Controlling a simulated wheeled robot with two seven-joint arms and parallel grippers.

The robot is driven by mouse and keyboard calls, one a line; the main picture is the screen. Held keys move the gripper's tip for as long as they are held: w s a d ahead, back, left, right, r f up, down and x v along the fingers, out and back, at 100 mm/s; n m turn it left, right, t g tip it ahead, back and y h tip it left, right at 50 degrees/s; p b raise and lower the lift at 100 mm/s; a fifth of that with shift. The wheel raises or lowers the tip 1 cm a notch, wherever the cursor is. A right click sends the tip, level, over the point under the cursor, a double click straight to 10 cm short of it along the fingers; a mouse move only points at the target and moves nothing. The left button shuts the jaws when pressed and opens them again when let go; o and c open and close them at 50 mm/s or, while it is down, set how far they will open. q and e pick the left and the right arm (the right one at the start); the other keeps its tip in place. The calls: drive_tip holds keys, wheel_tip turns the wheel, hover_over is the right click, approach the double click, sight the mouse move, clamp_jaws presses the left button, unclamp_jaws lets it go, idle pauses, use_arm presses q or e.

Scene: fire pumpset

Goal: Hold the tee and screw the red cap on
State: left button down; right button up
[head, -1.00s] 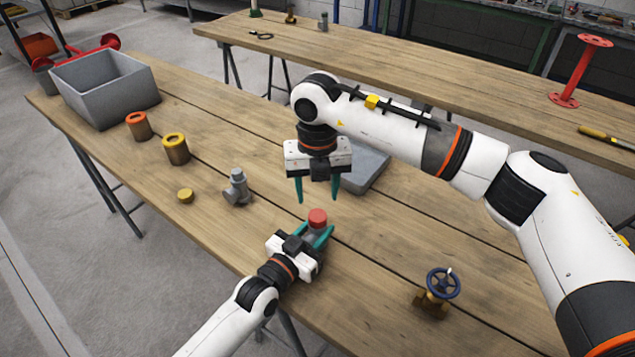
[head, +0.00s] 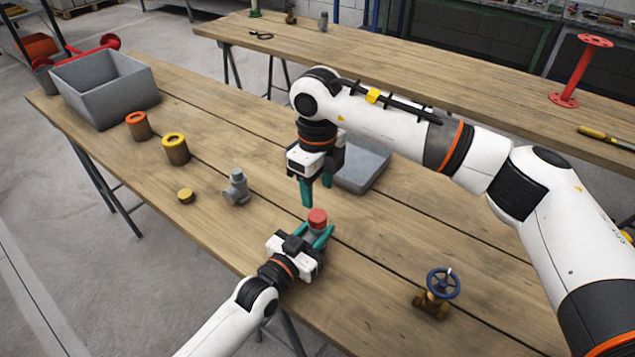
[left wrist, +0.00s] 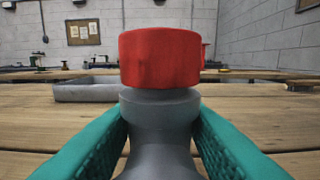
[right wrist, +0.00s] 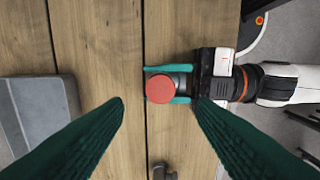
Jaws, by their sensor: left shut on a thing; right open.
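The red cap (head: 317,217) sits on top of the upright grey tee (left wrist: 158,130). In the left wrist view the cap (left wrist: 160,57) looks level, with the tee's neck just below it. My left gripper (head: 319,238) is shut on the tee from both sides, near the table's front edge. My right gripper (head: 307,192) is open and empty above the cap, fingers pointing down. In the right wrist view the cap (right wrist: 160,91) lies beyond and between the two spread fingertips (right wrist: 160,103). The lower part of the tee is hidden by my left gripper.
Another grey fitting (head: 237,188), a small yellow cap (head: 185,196) and yellow and orange-topped cylinders (head: 176,149) stand to the left. A grey bin (head: 105,88) is at the far left, a grey tray (head: 362,170) behind my right gripper. A blue-wheeled valve (head: 437,292) stands right.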

sight(318, 215)
wheel_tip(318, 215, down, 8)
drive_tip(key=shift+r, duration=0.15)
idle(0.4)
drive_tip(key=c, duration=1)
drive_tip(key=o, duration=1.2)
wheel_tip(318, 215, up, 12)
